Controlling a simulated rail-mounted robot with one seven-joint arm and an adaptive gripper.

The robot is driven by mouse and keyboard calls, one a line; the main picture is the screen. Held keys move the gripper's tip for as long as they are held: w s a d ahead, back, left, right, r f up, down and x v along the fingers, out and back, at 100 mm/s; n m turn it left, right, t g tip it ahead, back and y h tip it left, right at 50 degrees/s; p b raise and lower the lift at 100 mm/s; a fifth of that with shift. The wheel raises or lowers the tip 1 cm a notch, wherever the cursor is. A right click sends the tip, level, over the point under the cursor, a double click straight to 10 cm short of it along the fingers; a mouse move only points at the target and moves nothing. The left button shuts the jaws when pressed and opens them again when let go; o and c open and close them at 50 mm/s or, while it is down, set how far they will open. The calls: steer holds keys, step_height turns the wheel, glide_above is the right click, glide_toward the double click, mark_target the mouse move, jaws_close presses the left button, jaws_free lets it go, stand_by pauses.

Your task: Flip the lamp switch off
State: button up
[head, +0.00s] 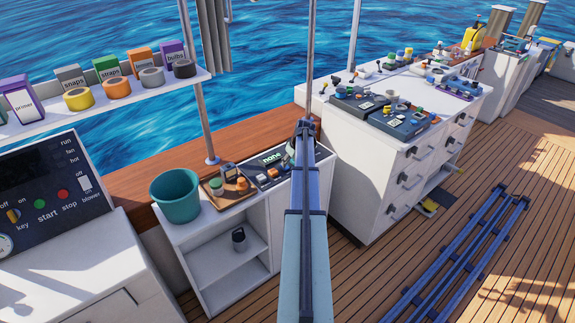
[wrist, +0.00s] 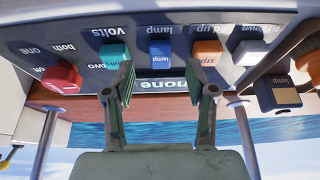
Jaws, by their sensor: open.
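The wrist view is upside down. In it, the blue lamp switch (wrist: 160,52) sits on the dark switch panel (wrist: 75,30), with the word "lamp" on it and on the panel beside it. I cannot tell which position it is in. My gripper (wrist: 161,76) is open and empty, its two fingertips apart on either side of the switch's line. Contact with the switch is not clear. In the head view the panel (head: 268,160) lies on the white cabinet by the rail; my arm partly hides it, and my gripper is not clearly visible there.
A teal switch (wrist: 114,53) and an orange switch (wrist: 206,52) flank the blue one. A red switch (wrist: 62,78) and a white one (wrist: 250,52) sit farther out. A dark block labelled "lamp" (wrist: 277,95) is at the right. A green bucket (head: 175,195) stands left of a wooden tray (head: 212,196).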

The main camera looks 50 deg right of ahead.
mark_target(287, 168)
steer(key=shift+p+x, duration=0.55)
steer(key=shift+x, duration=2.05)
steer(key=shift+c, duration=0.3)
jaws_close()
